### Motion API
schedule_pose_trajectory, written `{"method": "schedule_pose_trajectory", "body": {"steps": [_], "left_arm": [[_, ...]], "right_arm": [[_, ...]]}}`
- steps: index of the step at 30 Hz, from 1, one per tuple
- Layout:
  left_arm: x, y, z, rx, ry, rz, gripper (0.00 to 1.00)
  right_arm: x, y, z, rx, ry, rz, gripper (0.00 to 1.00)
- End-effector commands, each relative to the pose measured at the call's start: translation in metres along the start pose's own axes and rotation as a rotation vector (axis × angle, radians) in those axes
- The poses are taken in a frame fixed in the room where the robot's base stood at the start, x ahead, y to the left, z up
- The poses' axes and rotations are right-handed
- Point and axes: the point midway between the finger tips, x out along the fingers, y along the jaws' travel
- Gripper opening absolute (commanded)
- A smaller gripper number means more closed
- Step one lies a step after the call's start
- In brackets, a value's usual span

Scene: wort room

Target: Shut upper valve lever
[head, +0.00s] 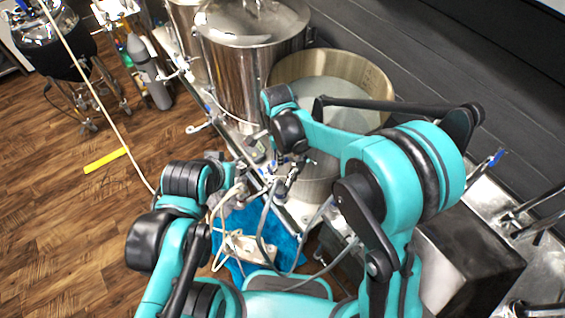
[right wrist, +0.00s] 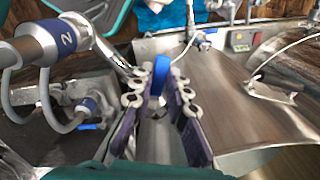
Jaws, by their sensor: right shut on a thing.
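In the right wrist view my right gripper (right wrist: 160,108) is shut on a narrow blue lever (right wrist: 164,70), whose upper end shows between the two purple fingers. Most of what lies between the fingers is hidden. I take it for the valve lever; the frames do not show clearly whether it is the upper one. In the head view my right gripper (head: 291,175) is small and dark, beside the steel kettles, and the lever cannot be made out there.
A lidded steel kettle (head: 242,70) and an open steel kettle (head: 350,75) stand along the dark wall. In the right wrist view a steel pipe with a blue collar (right wrist: 38,45) is close on the left. Hoses hang over a blue cloth (head: 262,228).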

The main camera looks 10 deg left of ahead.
Motion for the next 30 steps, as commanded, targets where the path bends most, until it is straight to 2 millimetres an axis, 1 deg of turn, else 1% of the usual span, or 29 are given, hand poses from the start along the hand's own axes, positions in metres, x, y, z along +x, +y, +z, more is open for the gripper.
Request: {"method": "schedule_pose_trajectory", "body": {"steps": [9,18,24,30], "left_arm": [[0.009,0.000,0.006,0.000,0.000,0.000,0.40],[0.013,0.000,0.009,0.000,0.000,0.000,0.40],[0.015,0.000,0.011,0.000,0.000,0.000,0.40],[0.016,0.000,0.011,0.000,0.000,0.000,0.40]], "right_arm": [[0.001,-0.021,-0.004,0.299,0.000,-0.001,0.00],[0.001,-0.036,-0.010,0.533,0.000,-0.001,0.00],[0.000,-0.041,-0.014,0.635,0.000,-0.001,0.00],[0.000,-0.044,-0.016,0.689,0.000,-0.001,0.00]]}}
